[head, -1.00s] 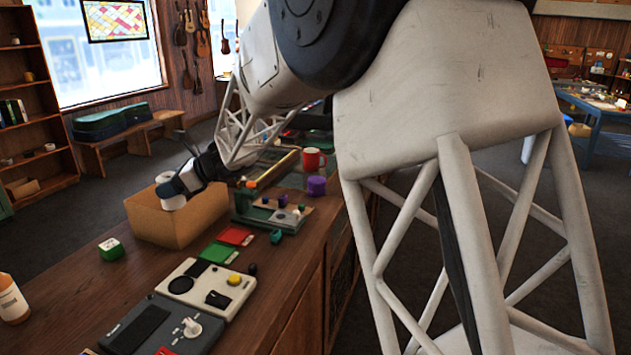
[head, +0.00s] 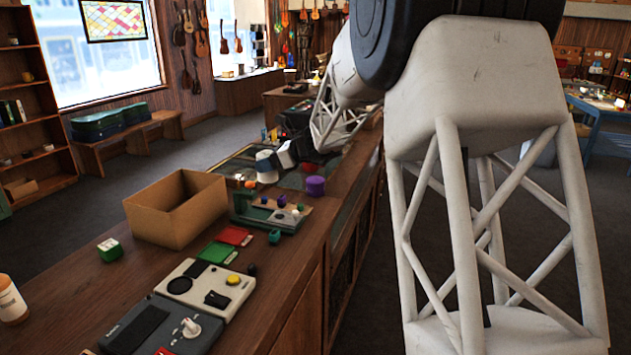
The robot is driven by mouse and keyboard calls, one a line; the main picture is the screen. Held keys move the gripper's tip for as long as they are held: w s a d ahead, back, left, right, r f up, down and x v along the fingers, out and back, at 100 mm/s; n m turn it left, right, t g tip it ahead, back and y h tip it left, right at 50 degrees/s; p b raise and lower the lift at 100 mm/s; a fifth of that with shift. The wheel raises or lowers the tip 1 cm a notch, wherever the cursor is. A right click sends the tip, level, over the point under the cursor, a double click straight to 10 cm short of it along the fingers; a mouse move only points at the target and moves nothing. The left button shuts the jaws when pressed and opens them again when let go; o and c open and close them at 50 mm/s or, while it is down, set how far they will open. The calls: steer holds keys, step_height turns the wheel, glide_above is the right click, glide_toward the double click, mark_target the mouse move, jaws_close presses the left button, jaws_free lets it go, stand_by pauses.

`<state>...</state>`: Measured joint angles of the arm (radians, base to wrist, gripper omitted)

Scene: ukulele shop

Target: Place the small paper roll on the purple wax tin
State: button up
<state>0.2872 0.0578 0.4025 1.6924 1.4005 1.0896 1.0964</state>
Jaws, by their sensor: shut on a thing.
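The small paper roll (head: 266,166) is white and hangs in my gripper (head: 274,160), which is shut on it. In the head view the roll is above the counter, up and to the left of the purple wax tin (head: 315,186). The tin is a short round purple cylinder standing on the wooden counter near its right edge. The roll is apart from the tin in the picture. My fingertips are small and partly hidden by the roll.
An open cardboard box (head: 172,215) stands on the counter at left. A green device with small coloured knobs (head: 270,211) lies between box and tin. Red and green cards (head: 233,235) and a grey-white machine (head: 208,286) are nearer. My arm hides part of the right side.

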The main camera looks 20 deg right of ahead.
steer(key=s+d+m+t+h, duration=0.1)
steer(key=s+d+m+t, duration=0.1)
steer(key=d, duration=1.5)
step_height(320, 180, down, 5)
steer(key=shift+f, duration=0.1)
steer(key=shift+w, duration=0.1)
steer(key=w+d, duration=0.1)
steer(key=w, duration=0.4)
steer(key=w+d+f, duration=0.1)
steer(key=w+d, duration=0.1)
steer(key=w, duration=0.3)
steer(key=w+d, duration=0.1)
steer(key=w, duration=0.4)
steer(key=shift+w+d+f, duration=0.15)
steer(key=shift+d+f, duration=0.05)
steer(key=shift+d, duration=0.15)
steer(key=shift+f, duration=0.15)
